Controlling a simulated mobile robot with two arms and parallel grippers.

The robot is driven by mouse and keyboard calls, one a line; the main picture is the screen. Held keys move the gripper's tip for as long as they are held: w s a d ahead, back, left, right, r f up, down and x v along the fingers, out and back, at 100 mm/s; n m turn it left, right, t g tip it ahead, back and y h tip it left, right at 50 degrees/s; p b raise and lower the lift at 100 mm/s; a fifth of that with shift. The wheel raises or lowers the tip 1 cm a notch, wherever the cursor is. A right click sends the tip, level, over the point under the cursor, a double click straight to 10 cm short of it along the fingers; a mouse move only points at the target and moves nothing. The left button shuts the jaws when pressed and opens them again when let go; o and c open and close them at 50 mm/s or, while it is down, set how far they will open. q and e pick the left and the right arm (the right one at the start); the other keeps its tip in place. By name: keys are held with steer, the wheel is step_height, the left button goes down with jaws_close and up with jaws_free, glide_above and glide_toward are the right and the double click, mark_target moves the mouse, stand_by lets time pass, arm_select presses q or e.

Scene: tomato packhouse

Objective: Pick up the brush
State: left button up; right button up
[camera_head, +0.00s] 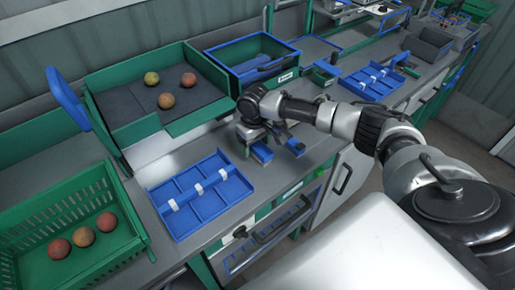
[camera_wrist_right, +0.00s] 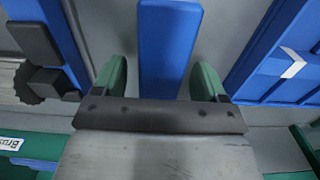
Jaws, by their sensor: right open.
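My right gripper (camera_head: 256,138) is low over the worktop, between the two blue divided trays. In the right wrist view its green fingertips (camera_wrist_right: 160,78) are apart, with a blue bar (camera_wrist_right: 170,40) in the gap between them. The bar is probably the brush; no bristles can be seen. In the head view a small blue piece (camera_head: 262,153) shows just beneath the gripper, partly hidden by it. I cannot tell whether the fingers touch the bar. My left gripper is not in view.
A second blue piece (camera_head: 295,146) lies close to the right. A blue divided tray (camera_head: 160,197) stands at left, another (camera_head: 358,88) farther right. A green sorting box (camera_head: 103,128) and blue bin (camera_head: 212,52) stand behind. A green crate (camera_head: 120,200) holds tomatoes.

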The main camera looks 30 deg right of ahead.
steer(key=shift+f, duration=0.2)
stand_by(0.3)
steer(key=c, duration=1)
step_height(320, 180, up, 4)
steer(key=shift+w+f+b, duration=0.1)
steer(key=shift+b, duration=0.35)
steer(key=s+d+r, duration=0.4)
steer(key=s+d+r+b, duration=0.1)
steer(key=s+d+r, duration=0.2)
steer(key=s+d, duration=0.1)
steer(key=shift+s+r, duration=0.35)
steer(key=shift+r, duration=0.05)
